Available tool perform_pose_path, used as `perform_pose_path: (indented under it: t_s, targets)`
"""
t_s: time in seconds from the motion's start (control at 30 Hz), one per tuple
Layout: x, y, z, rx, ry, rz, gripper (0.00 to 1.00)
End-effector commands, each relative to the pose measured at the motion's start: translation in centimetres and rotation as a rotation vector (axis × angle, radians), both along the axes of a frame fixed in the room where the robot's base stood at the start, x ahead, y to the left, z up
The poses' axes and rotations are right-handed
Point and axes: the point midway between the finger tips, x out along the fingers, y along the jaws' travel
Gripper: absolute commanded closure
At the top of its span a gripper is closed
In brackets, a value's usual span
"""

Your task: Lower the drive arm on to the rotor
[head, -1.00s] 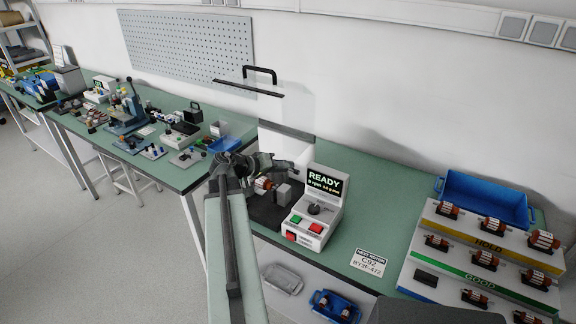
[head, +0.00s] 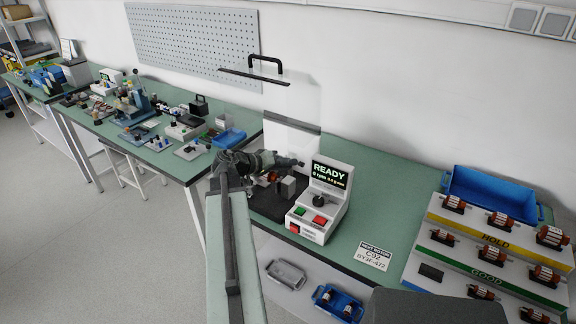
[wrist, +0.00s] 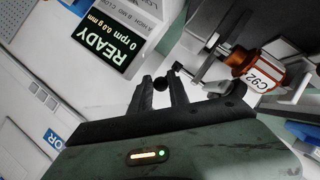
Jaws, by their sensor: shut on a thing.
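The rotor, orange-red with a white C92 label, lies across its supports in the wrist view (wrist: 262,78). A little of the rotor shows under my arm in the head view (head: 272,177). My gripper (wrist: 160,88) has its two dark fingers on either side of a small black ball knob (wrist: 160,84), and is shut on it. The knob seems to belong to the drive arm, but most of that arm is hidden or hard to make out. In the head view my gripper (head: 294,162) is over the tester's dark bed, and the knob cannot be made out.
The tester's display (head: 330,174) reads READY, 0 rpm, with green and red buttons below. A clear raised guard (head: 292,105) stands behind. At right are HOLD and GOOD racks (head: 484,238) with rotors and a blue bin (head: 490,196). A C92 card (head: 375,256) lies in front.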

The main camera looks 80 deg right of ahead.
Motion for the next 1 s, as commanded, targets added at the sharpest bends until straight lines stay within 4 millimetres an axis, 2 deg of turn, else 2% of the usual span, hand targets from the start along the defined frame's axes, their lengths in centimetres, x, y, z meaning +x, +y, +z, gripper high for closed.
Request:
perform_pose_path:
  t_s: [0.03,0.17,0.2,0.27,0.87,1.0]
  targets:
    - [0.53,0.13,-0.8,0.011,-0.025,0.004,1.0]
    - [0.53,0.15,-0.81,0.012,-0.025,0.004,1.0]
    - [0.53,0.15,-0.81,0.012,-0.025,0.004,0.73]
    - [0.5,0.16,-0.81,0.012,-0.025,0.004,0.57]
    - [0.24,0.14,-0.53,0.009,-0.021,0.0,0.57]
    - [0.89,0.88,0.17,0.01,-0.021,0.001,0.57]
